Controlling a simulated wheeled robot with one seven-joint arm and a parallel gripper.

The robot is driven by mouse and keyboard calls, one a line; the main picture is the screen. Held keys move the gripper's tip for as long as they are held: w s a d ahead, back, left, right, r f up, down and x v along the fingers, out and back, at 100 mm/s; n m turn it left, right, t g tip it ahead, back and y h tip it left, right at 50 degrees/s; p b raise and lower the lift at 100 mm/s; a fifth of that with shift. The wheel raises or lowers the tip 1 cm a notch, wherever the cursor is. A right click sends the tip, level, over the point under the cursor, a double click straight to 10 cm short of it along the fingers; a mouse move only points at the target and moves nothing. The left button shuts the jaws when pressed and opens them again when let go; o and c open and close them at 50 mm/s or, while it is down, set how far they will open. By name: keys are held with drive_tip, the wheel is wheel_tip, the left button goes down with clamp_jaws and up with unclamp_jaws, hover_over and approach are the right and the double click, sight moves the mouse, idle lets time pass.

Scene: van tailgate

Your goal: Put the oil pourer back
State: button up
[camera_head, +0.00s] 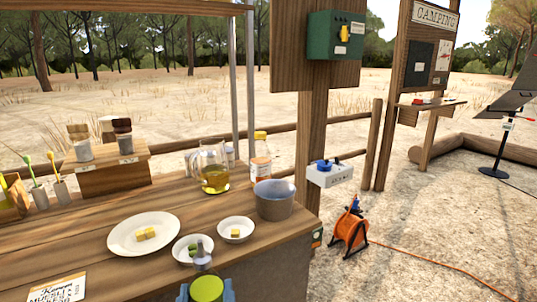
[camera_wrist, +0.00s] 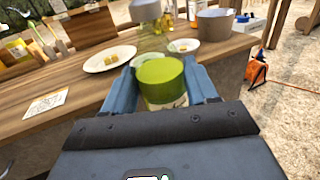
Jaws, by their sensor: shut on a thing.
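My gripper (camera_wrist: 162,88) is shut on the oil pourer (camera_wrist: 160,72), with one blue-grey finger on each side. The pourer looks like a clear bottle with bright green oil, a pale label low down and a grey spout at the top. In the head view the pourer (camera_head: 207,289) is at the bottom edge, in front of the wooden counter (camera_head: 130,203) and apart from it. It appears about upright. Its lower part is hidden in the head view.
On the counter stand a white plate (camera_head: 125,236), two small bowls (camera_head: 180,255) (camera_head: 250,231), a grey pot (camera_head: 274,200), a glass jug (camera_head: 214,165) and an orange-capped bottle (camera_head: 261,158). A wooden spice rack (camera_head: 110,175) stands behind. A card (camera_head: 55,290) lies front left.

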drive_tip(key=w+d+f+m+h+p, duration=0.1)
drive_tip(key=w+d+f, duration=0.4)
drive_tip(key=d, duration=0.5)
drive_tip(key=w+d+f+h, duration=0.1)
drive_tip(key=w+d+f, duration=0.1)
drive_tip(key=d+f, duration=0.75)
drive_tip(key=s+d+f+m+h, duration=0.1)
drive_tip(key=s+d+f, duration=0.1)
drive_tip(key=d, duration=0.3)
drive_tip(key=s+d+f, duration=0.1)
drive_tip(key=d+f, duration=0.2)
drive_tip(key=d, duration=0.3)
drive_tip(key=s+f, duration=0.4)
drive_tip(key=f, duration=0.1)
drive_tip(key=shift+s+f+p, duration=0.25)
drive_tip(key=shift+s+p, duration=0.05)
drive_tip(key=shift+p, duration=0.15)
